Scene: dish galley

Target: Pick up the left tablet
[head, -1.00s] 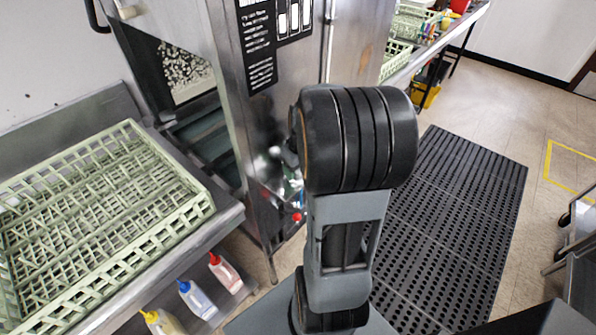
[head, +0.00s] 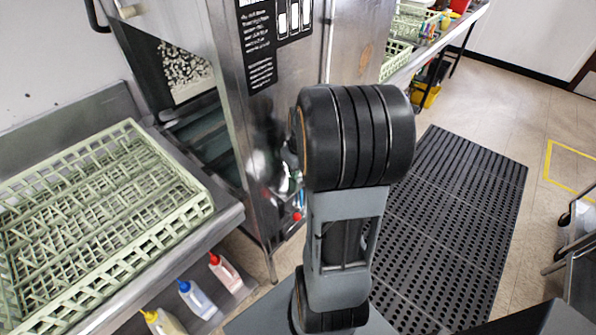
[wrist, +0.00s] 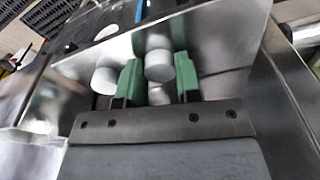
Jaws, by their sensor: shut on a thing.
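My gripper (wrist: 159,78) has green fingers and is shut on a white round tablet (wrist: 159,64), which sits between the fingertips in the wrist view. A second white tablet (wrist: 104,80) is just left of the left finger, outside the grip. Both are close to a shiny metal surface. I cannot tell whether the held tablet touches that surface. In the head view my own arm hides the gripper, and I cannot make out the tablets there.
A steel dishwasher (head: 290,70) stands behind my arm. A green dish rack (head: 195,212) lies on the steel counter at left, with several bottles (head: 197,299) on a shelf below. A black floor mat (head: 455,220) lies clear at right.

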